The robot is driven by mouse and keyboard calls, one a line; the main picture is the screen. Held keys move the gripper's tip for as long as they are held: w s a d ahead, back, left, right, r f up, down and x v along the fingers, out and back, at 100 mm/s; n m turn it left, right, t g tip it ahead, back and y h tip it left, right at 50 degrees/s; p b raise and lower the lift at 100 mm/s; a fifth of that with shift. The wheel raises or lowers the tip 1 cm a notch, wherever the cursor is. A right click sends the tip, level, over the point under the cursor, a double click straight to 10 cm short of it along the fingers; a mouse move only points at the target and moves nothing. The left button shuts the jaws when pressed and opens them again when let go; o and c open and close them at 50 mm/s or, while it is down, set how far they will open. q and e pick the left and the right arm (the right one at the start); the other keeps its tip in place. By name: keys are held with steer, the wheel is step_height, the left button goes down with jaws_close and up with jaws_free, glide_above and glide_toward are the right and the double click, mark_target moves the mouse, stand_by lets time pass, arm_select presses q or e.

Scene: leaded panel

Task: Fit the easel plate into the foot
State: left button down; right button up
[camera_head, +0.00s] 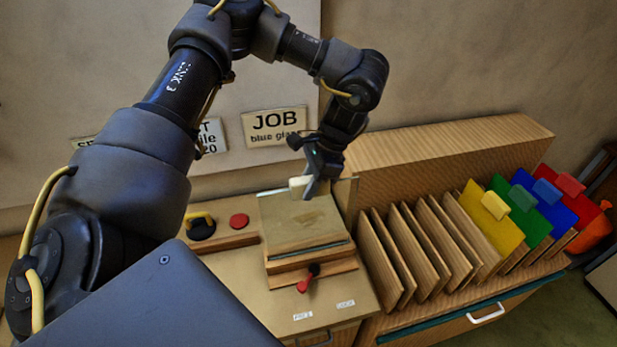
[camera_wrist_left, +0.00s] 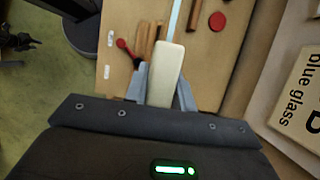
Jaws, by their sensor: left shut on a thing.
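The easel plate (camera_head: 300,222) is a clear, glassy panel with a cream grip block on its top edge. It stands roughly upright over the wooden foot (camera_head: 312,267), which has a small red-knobbed lever on its front. My left gripper (camera_head: 312,187) is shut on the cream block from above. In the left wrist view the cream block (camera_wrist_left: 166,72) sits between the fingers and the plate shows as a thin pale-blue edge (camera_wrist_left: 174,18). The plate's lower edge is close to the foot; I cannot tell whether it is in the slot. My right gripper is not in view.
A wooden rack (camera_head: 440,255) at right holds several upright boards and yellow, green, blue and red panels. A red disc (camera_head: 239,221) and a black round piece with a yellow handle (camera_head: 201,226) lie left of the foot. A JOB sign (camera_head: 275,127) stands behind.

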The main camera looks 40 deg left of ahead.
arm_select(q)
steer(key=shift+f+b, duration=0.95)
steer(key=shift+f, duration=1.05)
stand_by(0.4)
steer(key=c, duration=1.1)
jaws_free()
steer(key=shift+f, duration=0.1)
steer(key=b+v, duration=0.2)
steer(key=v, duration=0.8)
steer(key=shift+w+d+r, duration=0.1)
steer(key=shift+r, duration=0.35)
